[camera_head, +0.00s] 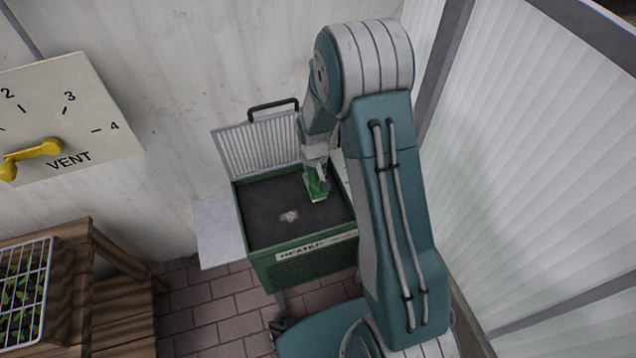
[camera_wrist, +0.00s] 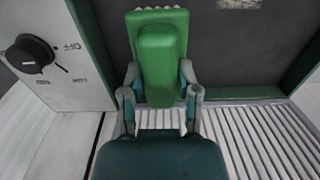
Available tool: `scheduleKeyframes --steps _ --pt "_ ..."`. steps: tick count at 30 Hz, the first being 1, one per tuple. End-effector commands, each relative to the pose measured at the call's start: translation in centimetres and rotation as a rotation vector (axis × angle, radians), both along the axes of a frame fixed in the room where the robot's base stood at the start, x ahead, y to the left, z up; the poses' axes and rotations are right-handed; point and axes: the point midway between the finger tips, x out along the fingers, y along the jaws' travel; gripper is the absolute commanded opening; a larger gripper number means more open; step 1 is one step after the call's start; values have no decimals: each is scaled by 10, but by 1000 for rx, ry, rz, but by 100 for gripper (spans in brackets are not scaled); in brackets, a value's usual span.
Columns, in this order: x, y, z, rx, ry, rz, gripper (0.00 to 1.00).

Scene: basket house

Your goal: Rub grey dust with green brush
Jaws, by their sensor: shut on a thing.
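My gripper (camera_wrist: 160,95) is shut on the green brush (camera_wrist: 160,50), whose pale bristles show at its far end in the wrist view. In the head view the brush (camera_head: 317,187) is over the right part of the heater's dark top, and I cannot tell whether its bristles touch the surface. The grey dust (camera_head: 289,216) is a small pale patch near the middle of the dark surface, left of and below the brush. It also shows at the top right of the wrist view (camera_wrist: 238,3), partly cut off. The brush is apart from it.
The green heater (camera_head: 300,255) has a raised slatted lid (camera_head: 258,147) with a black handle and a pale side shelf (camera_head: 217,230). A black knob (camera_wrist: 32,54) is on its panel. A VENT dial (camera_head: 70,125) with a yellow lever and a wooden bench (camera_head: 110,290) are at left.

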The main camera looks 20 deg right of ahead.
Motion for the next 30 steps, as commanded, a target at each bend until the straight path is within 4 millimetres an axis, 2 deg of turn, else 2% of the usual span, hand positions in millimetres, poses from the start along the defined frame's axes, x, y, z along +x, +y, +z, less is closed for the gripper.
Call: scheduleKeyframes --steps 13,30 --pt "5 -4 39 5 -3 -1 0" --pt "5 -3 43 5 -1 -1 0"
